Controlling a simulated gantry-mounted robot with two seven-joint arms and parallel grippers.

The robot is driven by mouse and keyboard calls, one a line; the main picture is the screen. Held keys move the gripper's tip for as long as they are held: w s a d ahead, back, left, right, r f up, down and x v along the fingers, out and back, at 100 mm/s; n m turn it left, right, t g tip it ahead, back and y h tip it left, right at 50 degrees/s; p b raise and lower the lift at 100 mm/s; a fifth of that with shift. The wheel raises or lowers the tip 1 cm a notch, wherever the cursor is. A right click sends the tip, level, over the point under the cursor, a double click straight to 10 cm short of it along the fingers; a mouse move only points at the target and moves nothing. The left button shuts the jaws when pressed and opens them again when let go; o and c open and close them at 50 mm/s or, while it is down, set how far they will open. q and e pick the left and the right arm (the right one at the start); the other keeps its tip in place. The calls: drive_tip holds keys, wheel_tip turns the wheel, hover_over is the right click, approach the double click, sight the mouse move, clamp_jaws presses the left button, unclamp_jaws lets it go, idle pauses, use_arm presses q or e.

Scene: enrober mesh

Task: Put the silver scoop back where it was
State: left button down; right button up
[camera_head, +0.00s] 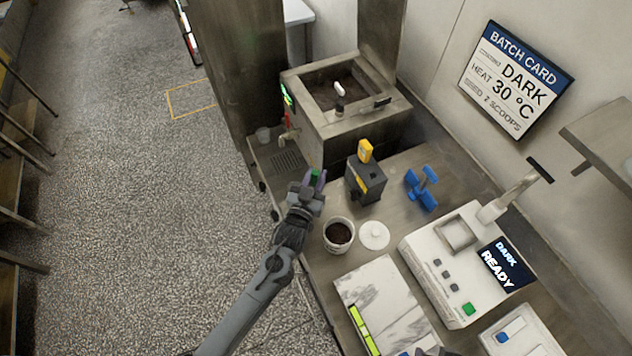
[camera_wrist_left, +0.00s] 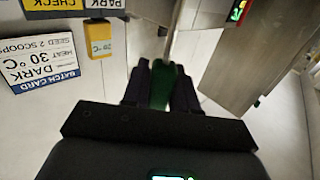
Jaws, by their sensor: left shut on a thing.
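My left gripper (camera_head: 314,181) is shut on a green piece (camera_head: 315,174), which stands up between the fingers near the table's left edge. In the left wrist view the green piece (camera_wrist_left: 161,86) shows between the two dark fingers. It looks like a handle; no silver bowl is visible, so I cannot tell if it is the silver scoop. No other silver scoop stands out. An open white tub (camera_head: 338,248) of dark pieces stands just below and right of the gripper, with a round white lid (camera_head: 374,235) beside it. My right gripper is not clearly seen.
A metal tank (camera_head: 325,134) stands behind the gripper, with a drip grate (camera_head: 289,161) at its left. A black box with a yellow device (camera_head: 365,151), blue stand (camera_head: 421,188), white machine (camera_head: 449,280) and marble slab (camera_head: 385,300) occupy the table. Open floor lies left.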

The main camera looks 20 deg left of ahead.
use_arm(q)
drive_tip(key=shift+f, duration=1.2)
use_arm(e)
drive_tip(key=shift+d+f, duration=0.1)
use_arm(q)
drive_tip(key=shift+f, duration=0.1)
drive_tip(key=shift+f, duration=0.15)
use_arm(e)
drive_tip(key=shift+f, duration=0.15)
use_arm(q)
drive_tip(key=c, duration=0.9)
unclamp_jaws()
drive_tip(key=shift+r, duration=0.2)
use_arm(e)
drive_tip(key=shift+r, duration=0.2)
